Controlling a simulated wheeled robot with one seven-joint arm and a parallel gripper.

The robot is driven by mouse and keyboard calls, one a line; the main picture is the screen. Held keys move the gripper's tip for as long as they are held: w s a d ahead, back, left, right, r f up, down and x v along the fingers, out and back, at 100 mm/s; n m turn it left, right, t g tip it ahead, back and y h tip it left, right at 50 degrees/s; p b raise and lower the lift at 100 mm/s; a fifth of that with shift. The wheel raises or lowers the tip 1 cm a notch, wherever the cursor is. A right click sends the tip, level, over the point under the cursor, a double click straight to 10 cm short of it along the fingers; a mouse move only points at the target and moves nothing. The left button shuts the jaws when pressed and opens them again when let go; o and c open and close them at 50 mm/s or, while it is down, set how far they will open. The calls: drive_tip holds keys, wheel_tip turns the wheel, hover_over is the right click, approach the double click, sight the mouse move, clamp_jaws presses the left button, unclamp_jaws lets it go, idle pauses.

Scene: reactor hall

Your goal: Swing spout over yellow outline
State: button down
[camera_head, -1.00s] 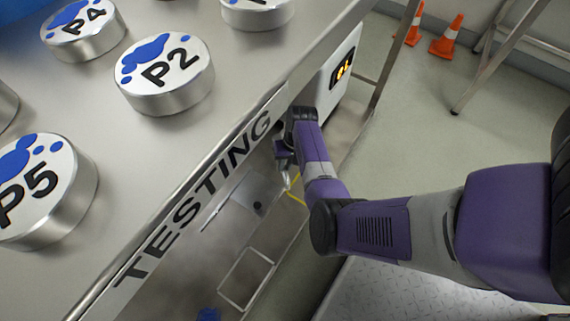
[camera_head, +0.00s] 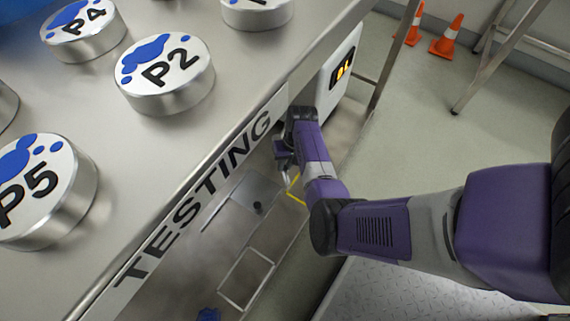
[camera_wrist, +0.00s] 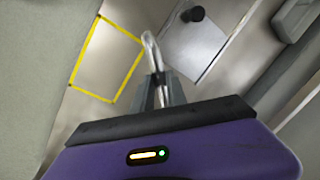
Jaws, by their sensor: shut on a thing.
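My gripper (camera_wrist: 158,92) is shut on the spout (camera_wrist: 150,48), a thin curved metal tube, in the wrist view. The spout's free end points up in that picture, just right of the yellow outline (camera_wrist: 134,66), and does not lie over the outline's middle. The yellow outline is a rectangle on the grey metal surface. In the head view only a corner of the yellow outline (camera_head: 296,190) shows, beside my gripper (camera_head: 287,172). The spout's base is hidden behind my gripper and wrist.
A square plate (camera_wrist: 195,47) with a black knob (camera_wrist: 193,14) lies right of the spout. A white-outlined rectangle (camera_head: 246,278) is on the lower surface. The upper counter with the TESTING label (camera_head: 200,190) overhangs it. A white device (camera_head: 338,70) stands behind my wrist.

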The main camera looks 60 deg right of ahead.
drive_tip(key=s+d+n+g, duration=0.1)
drive_tip(key=s+d+n, duration=0.1)
drive_tip(key=d+n, duration=0.4)
drive_tip(key=shift+d+n+y+b, duration=0.15)
drive_tip(key=shift+n+y+b, duration=0.2)
drive_tip(key=shift+n, duration=0.65)
drive_tip(key=c, duration=1.3)
unclamp_jaws()
drive_tip(key=shift+r, duration=0.15)
